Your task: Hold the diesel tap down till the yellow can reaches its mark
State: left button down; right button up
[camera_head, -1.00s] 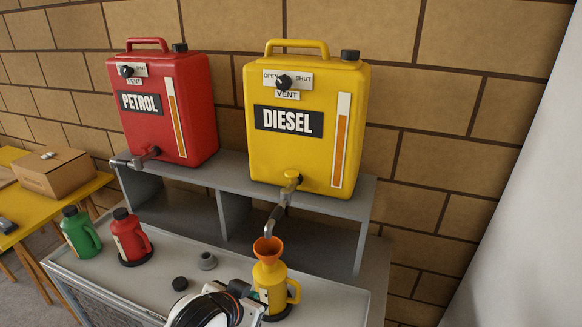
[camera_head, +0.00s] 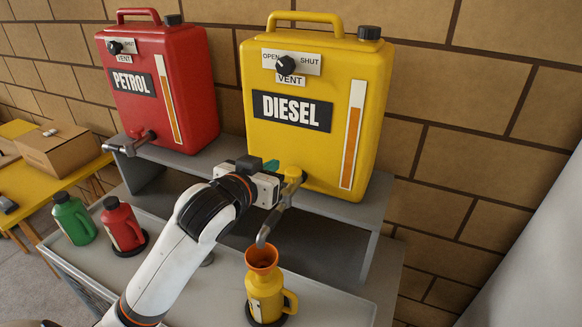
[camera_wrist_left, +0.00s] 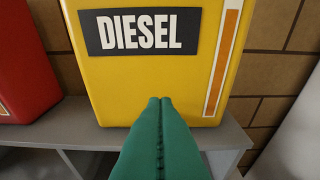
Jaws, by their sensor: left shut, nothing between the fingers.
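The yellow diesel drum (camera_head: 312,150) stands on the grey shelf, with a yellow-topped tap (camera_head: 291,174) low on its front. The tap's grey spout (camera_head: 265,234) points down over an orange funnel (camera_head: 262,257) in the yellow can (camera_head: 266,297), which stands upright on the bench. My left gripper (camera_head: 271,166) is level with the tap top, just left of it in the head view; I cannot tell if they touch. In the left wrist view its green fingers (camera_wrist_left: 160,102) are shut together and empty before the drum; the tap is hidden there. No flow is discernible.
A red petrol drum (camera_head: 165,90) with its own tap (camera_head: 135,143) stands to the left. Green (camera_head: 75,220) and red (camera_head: 122,226) cans stand on the bench at left. A cardboard box (camera_head: 55,150) is on a yellow table. The vent knob (camera_head: 286,66) is above the DIESEL label.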

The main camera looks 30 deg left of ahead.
pick_arm(q)
jog(key=p, duration=0.2)
send_over(291, 177)
jog(key=s, duration=0.3)
jog(key=f, duration=0.2)
jog(key=x, duration=0.3)
jog(key=shift+d+r+p, duration=0.1)
jog(key=shift+d+p, duration=0.05)
jog(key=shift+p, duration=0.2)
notch_tip(291, 177, down, 3)
jog(key=shift+r, duration=0.1)
jog(key=shift+s+f+p, duration=0.15)
jog(key=shift+f+p, duration=0.2)
jog(key=shift+f, duration=0.3)
pick_arm(e)
jog(key=w+r, duration=0.2)
jog(key=r, duration=0.1)
jog(key=shift+w+d+r, duration=0.1)
jog(key=shift+d+r, duration=0.1)
jog(key=shift+r, duration=0.05)
pick_arm(q)
jog(key=shift+f, duration=0.1)
jog(key=shift+f, duration=0.1)
